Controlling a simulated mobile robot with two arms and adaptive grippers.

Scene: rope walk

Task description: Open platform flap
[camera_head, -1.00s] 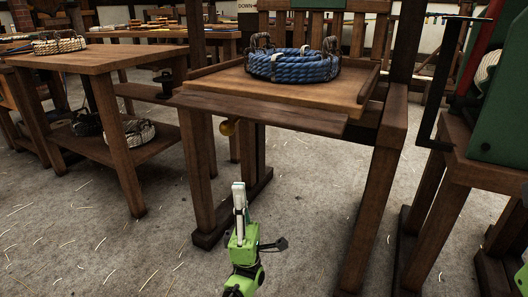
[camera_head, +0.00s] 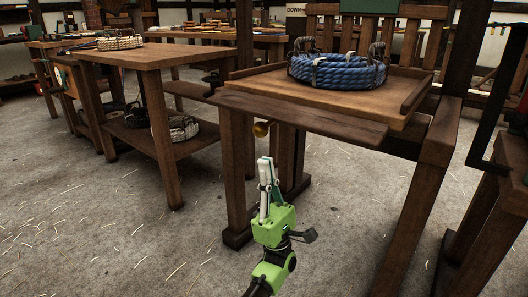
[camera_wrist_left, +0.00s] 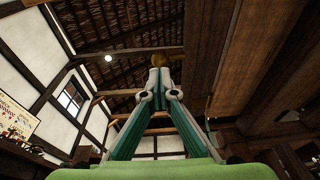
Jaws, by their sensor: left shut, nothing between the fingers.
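A wooden platform (camera_head: 372,93) stands right of centre in the head view. Its flap, a plain brown board (camera_head: 300,118), runs along the front edge. My right gripper is not in view.
A blue rope coil (camera_head: 338,72) lies on the platform. A wooden table (camera_head: 150,54) with a basket (camera_head: 119,40) stands to the left. Platform legs stand on both sides of my left arm. The straw-strewn floor (camera_head: 95,230) in front is clear.

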